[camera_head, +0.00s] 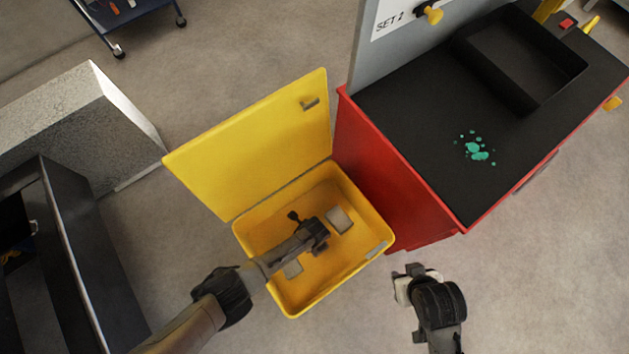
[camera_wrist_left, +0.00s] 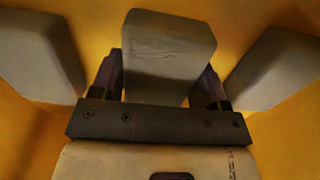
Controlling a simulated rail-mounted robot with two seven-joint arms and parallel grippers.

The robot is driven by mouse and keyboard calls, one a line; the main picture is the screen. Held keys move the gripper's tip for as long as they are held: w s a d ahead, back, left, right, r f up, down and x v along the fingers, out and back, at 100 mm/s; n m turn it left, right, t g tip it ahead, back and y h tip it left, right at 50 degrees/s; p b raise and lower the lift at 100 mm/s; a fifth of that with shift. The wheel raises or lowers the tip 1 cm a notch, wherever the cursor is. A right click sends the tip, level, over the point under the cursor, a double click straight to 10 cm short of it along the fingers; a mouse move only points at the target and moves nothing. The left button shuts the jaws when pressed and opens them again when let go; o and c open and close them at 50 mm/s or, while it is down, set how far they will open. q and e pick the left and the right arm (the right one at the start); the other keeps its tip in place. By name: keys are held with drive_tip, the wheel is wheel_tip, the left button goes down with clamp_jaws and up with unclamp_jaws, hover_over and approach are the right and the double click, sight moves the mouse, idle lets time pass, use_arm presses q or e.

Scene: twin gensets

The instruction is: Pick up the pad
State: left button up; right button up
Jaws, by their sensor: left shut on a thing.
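My left gripper (camera_head: 312,234) reaches down into the open yellow bin (camera_head: 290,308). In the left wrist view my left gripper (camera_wrist_left: 163,85) is shut on a grey-beige block-like pad (camera_wrist_left: 168,48), with a finger on each side of it. One similar pad (camera_wrist_left: 35,55) lies to its left and another (camera_wrist_left: 280,68) to its right, both outside the fingers. In the head view these loose pads show on the bin floor, one (camera_head: 340,220) right of the gripper and one (camera_head: 293,268) below it. My right gripper (camera_head: 414,271) hangs over the floor right of the bin; its jaws are unclear.
The bin's yellow lid (camera_head: 255,145) stands open at the back. A red cabinet (camera_head: 390,170) with a black top, teal spots (camera_head: 476,150) and a black tray (camera_head: 520,60) stands close right of the bin. A speckled grey block (camera_head: 75,125) is at left. Floor is clear in front.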

use_arm(q)
wheel_tip(320, 180, up, 8)
drive_tip(key=p, duration=0.4)
drive_tip(key=shift+r+p, duration=0.1)
drive_tip(key=shift+p, duration=0.3)
drive_tip(key=shift+r+p, duration=0.35)
drive_tip(key=shift+r, duration=0.55)
